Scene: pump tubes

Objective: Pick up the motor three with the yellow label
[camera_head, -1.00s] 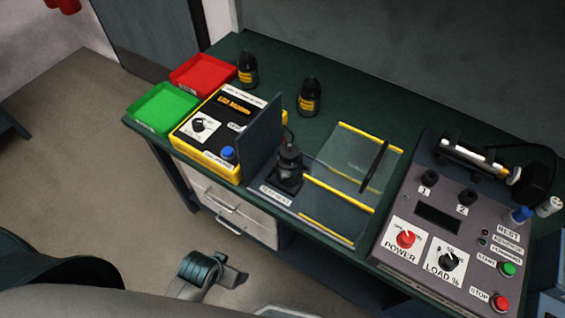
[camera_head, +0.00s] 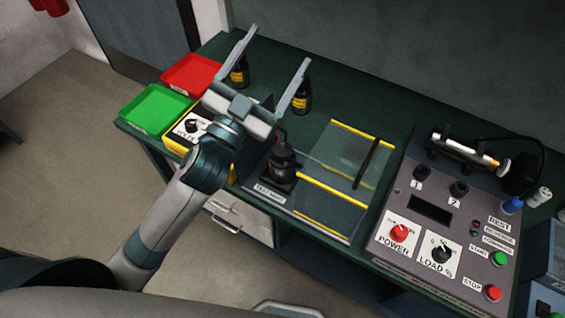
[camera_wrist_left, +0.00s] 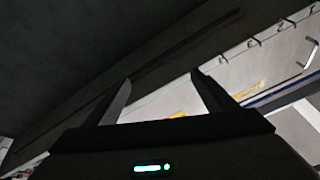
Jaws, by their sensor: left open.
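Two small black motors with yellow labels stand upright at the back of the green bench: the left motor (camera_head: 239,74) and the right motor (camera_head: 301,97). A third dark motor (camera_head: 283,160) sits in the test nest, and no yellow label shows on it. Which one is number three cannot be read. My right gripper is out of view.
A red tray (camera_head: 193,74) and a green tray (camera_head: 153,108) lie at the left. A clear-panelled fixture (camera_head: 340,160) stands mid-bench, and a grey control box (camera_head: 425,230) stands at the right.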

